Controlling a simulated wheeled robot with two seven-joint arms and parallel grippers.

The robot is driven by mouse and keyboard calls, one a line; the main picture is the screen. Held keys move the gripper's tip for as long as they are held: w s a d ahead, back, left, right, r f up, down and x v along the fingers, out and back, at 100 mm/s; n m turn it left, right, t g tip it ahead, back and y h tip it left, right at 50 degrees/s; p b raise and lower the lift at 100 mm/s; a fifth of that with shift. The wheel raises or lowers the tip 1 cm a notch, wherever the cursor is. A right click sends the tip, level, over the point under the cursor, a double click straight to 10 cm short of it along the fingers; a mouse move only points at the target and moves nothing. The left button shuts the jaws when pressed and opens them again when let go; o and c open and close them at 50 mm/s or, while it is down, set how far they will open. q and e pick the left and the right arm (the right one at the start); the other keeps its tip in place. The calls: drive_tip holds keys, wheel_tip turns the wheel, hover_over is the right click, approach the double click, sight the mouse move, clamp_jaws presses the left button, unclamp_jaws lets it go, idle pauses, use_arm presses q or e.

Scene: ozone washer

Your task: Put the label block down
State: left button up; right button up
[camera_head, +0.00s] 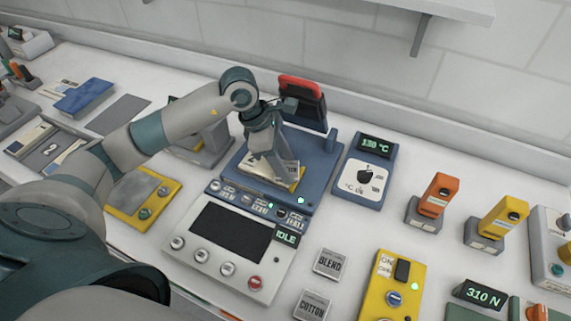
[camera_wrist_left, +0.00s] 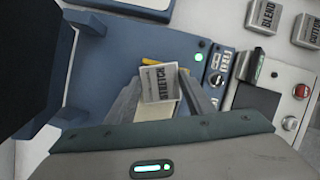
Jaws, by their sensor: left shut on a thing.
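My left gripper (camera_head: 284,178) is over the bed of the blue machine (camera_head: 318,158), near its middle. In the left wrist view its two fingers (camera_wrist_left: 160,92) are closed on the grey label block (camera_wrist_left: 158,80), which reads STRETCH. Behind the block shows a pale pad with a yellow edge, which lies on the blue bed in the head view (camera_head: 258,178). I cannot tell whether the block touches it. In the head view the gripper mostly hides the block. Label blocks BLEND (camera_head: 330,263) and COTTON (camera_head: 314,304) lie on the table. My right gripper is not in view.
The machine's front panel (camera_head: 228,232) shows IDLE. A red and black upright part (camera_head: 305,102) stands at the bed's back. A temperature unit (camera_head: 364,178) is at the right, with orange (camera_head: 435,197) and yellow (camera_head: 500,220) handled tools beyond. The table between is clear.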

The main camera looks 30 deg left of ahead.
use_arm(q)
drive_tip(key=shift+f, duration=0.15)
drive_tip(key=o, duration=1.1)
drive_tip(key=shift+r, duration=0.2)
drive_tip(key=shift+r, duration=0.1)
drive_tip(key=shift+a+r, duration=0.2)
drive_tip(key=shift+r, duration=0.1)
drive_tip(key=b+v, duration=0.3)
drive_tip(key=v, duration=0.8)
